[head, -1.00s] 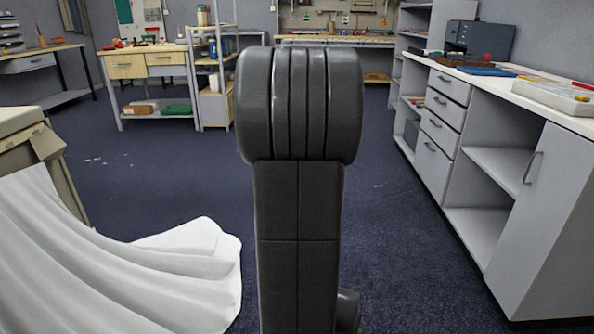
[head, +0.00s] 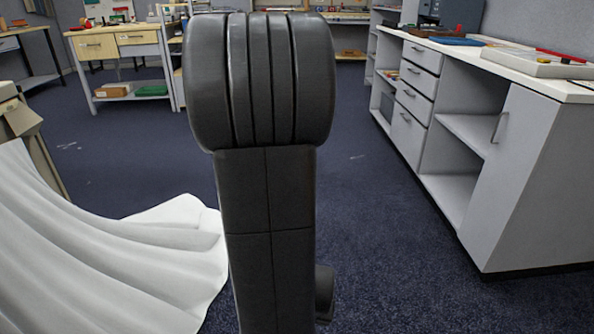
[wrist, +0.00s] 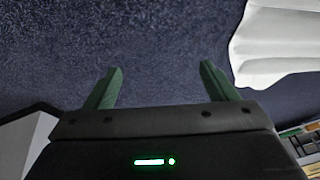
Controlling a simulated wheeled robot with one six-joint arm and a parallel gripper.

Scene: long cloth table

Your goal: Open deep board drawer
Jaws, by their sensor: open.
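A grey cabinet on the right of the head view has a stack of drawers, each with a dark handle. The bottom drawer (head: 406,140) has the tallest front, and it is closed. The drawers above it, such as the top drawer (head: 422,57), are closed too. In the wrist view my gripper (wrist: 162,70) has its two green fingers spread wide apart, with only carpet between them. It is apart from the cabinet and touches nothing visible. In the head view my dark arm fills the middle and my gripper cannot be seen.
The cabinet's white top (head: 475,55) holds a tray (head: 536,64) and other items. Open shelves and a handled door (head: 530,150) lie nearer. A white cloth (head: 110,255) spreads onto the floor at left. A workbench (head: 115,45) stands behind. Blue carpet (head: 385,225) is clear between.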

